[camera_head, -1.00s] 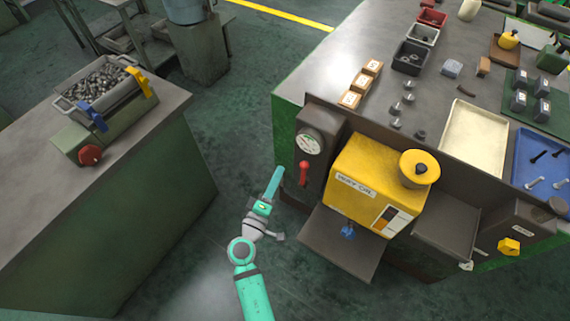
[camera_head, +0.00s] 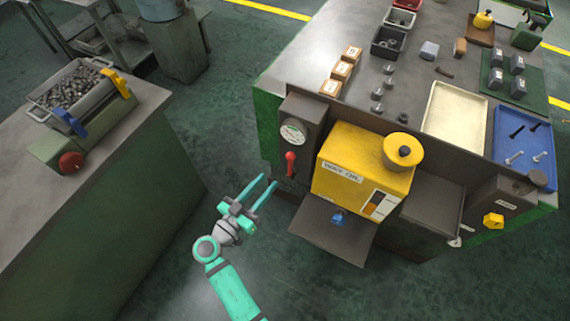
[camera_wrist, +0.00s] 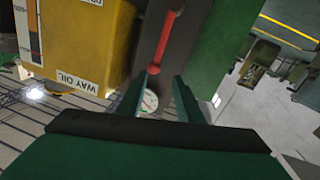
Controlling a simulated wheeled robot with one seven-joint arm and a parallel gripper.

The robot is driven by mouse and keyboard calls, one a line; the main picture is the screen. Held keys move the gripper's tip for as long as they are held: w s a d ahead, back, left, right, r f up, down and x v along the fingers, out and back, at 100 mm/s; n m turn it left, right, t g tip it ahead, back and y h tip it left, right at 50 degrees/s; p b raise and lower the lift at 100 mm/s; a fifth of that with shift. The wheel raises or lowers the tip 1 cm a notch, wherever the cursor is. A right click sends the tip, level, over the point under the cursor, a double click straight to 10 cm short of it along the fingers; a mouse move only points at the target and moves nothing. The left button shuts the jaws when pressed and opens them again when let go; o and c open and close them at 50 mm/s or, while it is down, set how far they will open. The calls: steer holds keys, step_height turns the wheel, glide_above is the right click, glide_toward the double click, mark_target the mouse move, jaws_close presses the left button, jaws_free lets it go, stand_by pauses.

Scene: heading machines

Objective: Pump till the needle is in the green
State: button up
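The pressure gauge (camera_head: 292,131) is a round white dial on a dark panel left of the yellow oil tank. It has a small green area, but the needle is too small to read. Below it is the red pump lever (camera_head: 290,163); it also shows in the wrist view (camera_wrist: 166,45). My gripper (camera_head: 265,184) is open and empty, to the lower left of the lever and apart from it. In the wrist view, the fingers (camera_wrist: 161,85) point toward the panel, with the gauge (camera_wrist: 150,101) partly between them.
The yellow way oil tank (camera_head: 362,165) stands right of the lever, with a blue tap (camera_head: 339,217) above a dark shelf (camera_head: 327,240). A bench with a tray of metal parts (camera_head: 82,92) stands at left. The floor between is clear.

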mark_target(289, 161)
steer(key=w+d, duration=0.2)
steer(key=w+d+m, duration=0.1)
steer(key=w+d, duration=0.1)
steer(key=w, duration=0.1)
steer(key=w+d+m, duration=0.1)
steer(key=w+d, duration=0.1)
steer(key=w, duration=0.1)
steer(key=shift+d+f, duration=0.1)
steer(key=shift+d, duration=0.25)
jaws_close()
